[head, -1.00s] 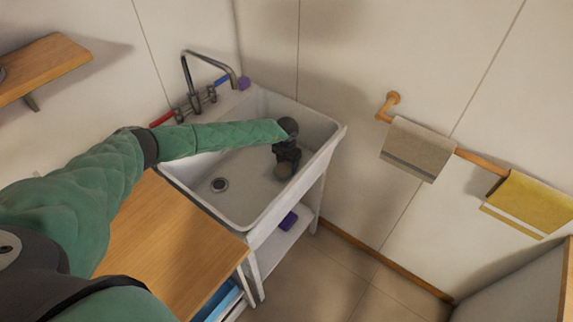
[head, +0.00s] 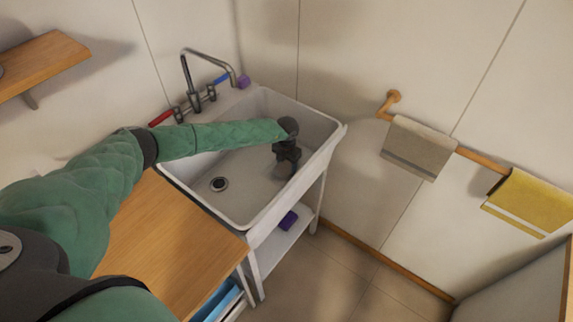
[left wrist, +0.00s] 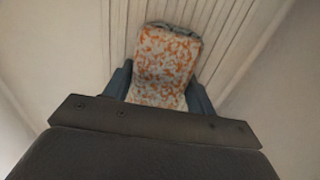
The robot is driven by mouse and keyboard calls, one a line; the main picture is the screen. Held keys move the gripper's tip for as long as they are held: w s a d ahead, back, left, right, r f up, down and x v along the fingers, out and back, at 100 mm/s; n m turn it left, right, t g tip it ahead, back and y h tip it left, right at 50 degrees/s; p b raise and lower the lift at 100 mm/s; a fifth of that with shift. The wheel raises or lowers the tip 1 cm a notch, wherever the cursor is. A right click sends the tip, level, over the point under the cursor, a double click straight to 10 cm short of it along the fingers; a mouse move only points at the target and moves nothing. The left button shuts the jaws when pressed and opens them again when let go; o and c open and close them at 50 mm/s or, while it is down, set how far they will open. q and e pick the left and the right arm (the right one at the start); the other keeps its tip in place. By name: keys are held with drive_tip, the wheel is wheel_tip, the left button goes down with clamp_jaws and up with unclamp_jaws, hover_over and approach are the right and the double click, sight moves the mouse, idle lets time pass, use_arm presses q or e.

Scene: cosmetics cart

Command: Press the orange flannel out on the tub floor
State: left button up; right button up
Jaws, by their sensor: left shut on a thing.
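The orange flannel (left wrist: 165,60) shows in the left wrist view as a pale, folded pad with orange speckles. It sits between the two fingers of my left gripper (left wrist: 160,88), which is shut on it. In the head view my left gripper (head: 287,165) points down inside the white tub (head: 248,222), near its right side. The flannel is hidden or too small to make out there. A ribbed pale surface (left wrist: 228,45) lies beyond the flannel in the wrist view; I cannot tell whether they touch. My right gripper is not in view.
A drain (head: 219,184) lies in the tub floor. A tap (head: 205,80) stands at the tub's back left. A wooden counter (head: 165,245) adjoins the tub. A grey towel (head: 418,148) and a yellow towel (head: 530,203) hang on the right wall.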

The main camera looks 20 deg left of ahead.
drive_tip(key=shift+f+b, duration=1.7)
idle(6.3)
